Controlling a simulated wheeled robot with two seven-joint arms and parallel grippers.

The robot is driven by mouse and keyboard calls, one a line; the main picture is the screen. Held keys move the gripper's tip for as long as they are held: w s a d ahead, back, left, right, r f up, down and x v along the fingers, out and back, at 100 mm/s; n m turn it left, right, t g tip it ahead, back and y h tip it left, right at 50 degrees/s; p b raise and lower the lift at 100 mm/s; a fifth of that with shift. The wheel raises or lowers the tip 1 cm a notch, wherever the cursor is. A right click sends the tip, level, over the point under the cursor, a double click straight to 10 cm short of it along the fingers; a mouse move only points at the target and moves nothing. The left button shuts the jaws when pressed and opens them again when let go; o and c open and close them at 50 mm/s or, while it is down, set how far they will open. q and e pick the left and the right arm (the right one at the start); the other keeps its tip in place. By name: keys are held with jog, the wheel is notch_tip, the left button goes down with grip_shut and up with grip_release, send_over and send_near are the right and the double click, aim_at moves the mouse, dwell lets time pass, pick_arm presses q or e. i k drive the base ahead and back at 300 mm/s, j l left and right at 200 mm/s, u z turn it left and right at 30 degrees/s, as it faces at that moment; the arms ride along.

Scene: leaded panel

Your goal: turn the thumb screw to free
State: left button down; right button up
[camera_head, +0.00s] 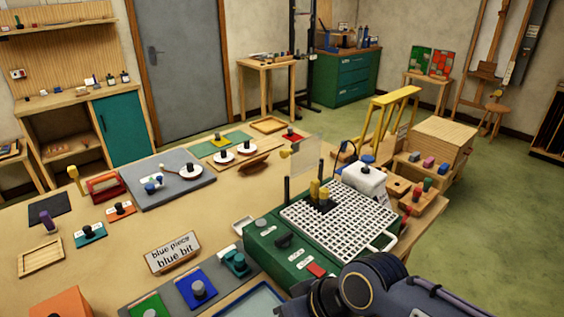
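I cannot single out the thumb screw with certainty at this size. A green machine (262,246) with a white grid top (345,222) stands at the table's front right. On its front face are a dark knob (283,240), a grey round knob (262,223), a red patch (316,270) and small white labels too small to read. Yellow upright pieces (318,192) and dark posts stand at the grid's back left corner. A dark arm of mine enters at the bottom right, in front of the machine and hiding its lower right side. Neither gripper's fingers show.
Blue (183,291) and green (143,306) pads with knobs lie at the front. A yellow rack (393,104) and wooden blocks stand right. The table's middle is mostly clear.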

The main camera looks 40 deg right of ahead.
aim_at(283, 241)
jog(key=l+u, duration=0.2)
jog(key=l, duration=0.25)
jog(key=k+l+u, duration=0.2)
jog(key=l, duration=0.2)
jog(key=l+u, duration=0.2)
jog(key=l, duration=0.25)
